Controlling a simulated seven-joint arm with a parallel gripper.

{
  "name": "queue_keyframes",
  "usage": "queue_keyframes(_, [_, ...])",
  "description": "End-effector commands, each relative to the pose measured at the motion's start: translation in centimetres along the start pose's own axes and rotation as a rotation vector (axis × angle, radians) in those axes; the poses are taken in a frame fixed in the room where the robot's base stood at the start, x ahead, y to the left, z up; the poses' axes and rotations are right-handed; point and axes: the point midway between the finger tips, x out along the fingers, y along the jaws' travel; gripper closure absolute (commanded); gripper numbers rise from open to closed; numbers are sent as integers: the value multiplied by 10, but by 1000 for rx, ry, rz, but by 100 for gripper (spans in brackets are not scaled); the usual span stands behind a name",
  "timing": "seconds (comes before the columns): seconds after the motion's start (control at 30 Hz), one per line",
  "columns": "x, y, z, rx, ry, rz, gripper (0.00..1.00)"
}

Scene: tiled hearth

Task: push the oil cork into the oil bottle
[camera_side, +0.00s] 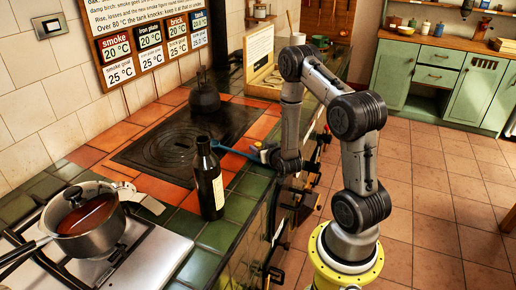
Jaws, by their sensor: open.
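The oil bottle (209,185), dark with a pale label, stands upright on the green tiles near the front edge of the hearth. I cannot make out the oil cork at its dark neck or elsewhere. My gripper (260,152) is to the right of the bottle, apart from it, low over the counter edge. It is open, but its fingers are small and hard to see. A thin blue bar (234,152) runs from near the gripper toward the bottle neck; I cannot tell whether they touch.
A pot of red-brown liquid (88,222) sits on the hob at the left, its handle toward the front. A black kettle (204,97) stands behind the dark hotplate (165,148). An open wooden box (262,62) is at the back. The orange tiles between are mostly clear.

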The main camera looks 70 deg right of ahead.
Motion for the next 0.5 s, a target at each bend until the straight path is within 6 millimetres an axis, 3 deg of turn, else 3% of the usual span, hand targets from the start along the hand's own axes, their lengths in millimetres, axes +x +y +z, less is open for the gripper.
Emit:
queue_keyframes(0.13, [12,0,0,0,0,0,32])
queue_keyframes(0.37, [13,0,0,-1,0,-1,32])
queue_keyframes(0.5, [13,0,0,-1,-1,-1,56])
